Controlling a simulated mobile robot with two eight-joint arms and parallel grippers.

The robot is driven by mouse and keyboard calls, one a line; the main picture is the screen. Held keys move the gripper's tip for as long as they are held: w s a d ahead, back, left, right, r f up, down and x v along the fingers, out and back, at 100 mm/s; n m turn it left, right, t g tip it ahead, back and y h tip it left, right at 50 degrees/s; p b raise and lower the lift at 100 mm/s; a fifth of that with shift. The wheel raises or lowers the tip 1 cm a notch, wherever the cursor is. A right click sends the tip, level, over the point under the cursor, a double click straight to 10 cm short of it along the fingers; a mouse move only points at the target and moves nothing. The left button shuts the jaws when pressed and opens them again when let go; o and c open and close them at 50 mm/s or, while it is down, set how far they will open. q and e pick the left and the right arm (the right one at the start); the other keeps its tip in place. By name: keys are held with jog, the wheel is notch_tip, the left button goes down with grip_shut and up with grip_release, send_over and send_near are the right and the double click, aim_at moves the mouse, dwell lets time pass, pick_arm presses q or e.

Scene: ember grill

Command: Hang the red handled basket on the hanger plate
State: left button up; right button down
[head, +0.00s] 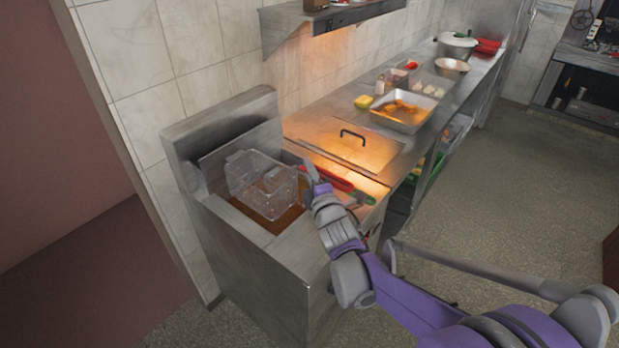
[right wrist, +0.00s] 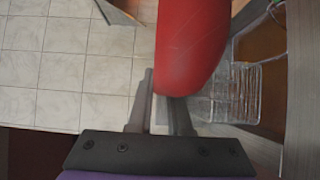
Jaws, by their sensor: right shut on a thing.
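The wire basket (head: 262,182) is above the brown oil well of the fryer at the left in the head view. Its red handle (head: 335,179) extends right from it. My right gripper (head: 313,182) is shut on the red handle. In the right wrist view the handle (right wrist: 190,45) fills the upper middle, between the fingers (right wrist: 160,105), and part of the basket (right wrist: 240,95) shows to the right. The upright metal plate (head: 235,150) at the fryer's back, probably the hanger plate, is behind the basket. I cannot tell whether the basket touches it. My left gripper is not in view.
A green handle (head: 361,196) lies near the red one. A lidded metal cover (head: 350,148) and a tray of food (head: 402,110) are on the counter to the right. A shelf (head: 325,22) overhangs the counter. The floor (head: 500,190) at right is clear.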

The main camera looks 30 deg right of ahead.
notch_tip(320, 180, up, 7)
jog(key=shift+r+p, duration=0.1)
jog(key=shift+p, duration=0.35)
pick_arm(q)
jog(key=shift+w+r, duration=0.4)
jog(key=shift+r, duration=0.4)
